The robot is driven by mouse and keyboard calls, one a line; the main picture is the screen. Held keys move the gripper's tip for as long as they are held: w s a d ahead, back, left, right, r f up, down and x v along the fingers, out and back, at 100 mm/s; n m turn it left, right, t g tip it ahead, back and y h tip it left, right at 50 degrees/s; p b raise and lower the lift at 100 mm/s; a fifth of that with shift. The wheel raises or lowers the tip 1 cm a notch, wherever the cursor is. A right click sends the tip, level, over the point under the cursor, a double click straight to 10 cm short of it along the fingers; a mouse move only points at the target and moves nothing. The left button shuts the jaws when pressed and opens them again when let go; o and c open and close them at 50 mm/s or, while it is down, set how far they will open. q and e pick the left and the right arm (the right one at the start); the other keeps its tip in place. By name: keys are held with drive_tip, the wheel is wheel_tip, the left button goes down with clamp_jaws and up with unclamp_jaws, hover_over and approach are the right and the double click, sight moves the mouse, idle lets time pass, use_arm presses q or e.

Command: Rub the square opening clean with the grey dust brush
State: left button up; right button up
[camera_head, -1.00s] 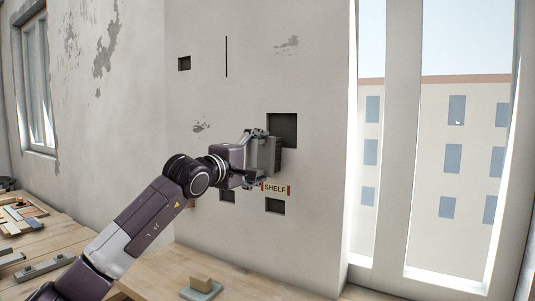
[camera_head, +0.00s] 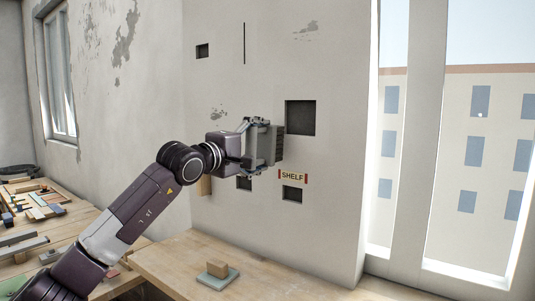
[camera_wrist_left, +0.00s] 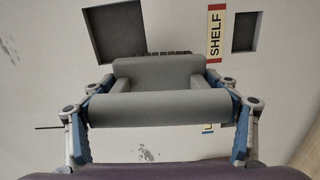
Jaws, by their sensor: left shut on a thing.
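My left gripper (camera_head: 258,147) is shut on the grey dust brush (camera_head: 266,140), held upright with its dark bristles (camera_head: 280,145) toward the wall. The largest square opening (camera_head: 301,117) is a dark recess in the wall, up and right of the brush. In the left wrist view the grey brush (camera_wrist_left: 165,108) spans between the two blue-linked fingers, and the bristles show beyond it near the corner of the large opening (camera_wrist_left: 103,25). I cannot tell whether the bristles touch the wall. My right gripper is not in view.
A SHELF label (camera_head: 292,177) sits above a small opening (camera_head: 292,194). Another small opening (camera_head: 244,183) is partly behind my gripper. Tools and pieces lie on the left bench. A window stands right.

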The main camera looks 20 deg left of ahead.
sight(246, 148)
use_arm(q)
drive_tip(key=b+v, duration=0.2)
drive_tip(key=v, duration=0.2)
drive_tip(key=shift+s+b, duration=0.1)
drive_tip(key=shift+b, duration=0.2)
drive_tip(key=shift+s+a, duration=0.15)
drive_tip(key=shift+s, duration=0.2)
drive_tip(key=shift+s+a+r, duration=0.1)
drive_tip(key=shift+s+a, duration=0.05)
drive_tip(key=shift+s, duration=0.15)
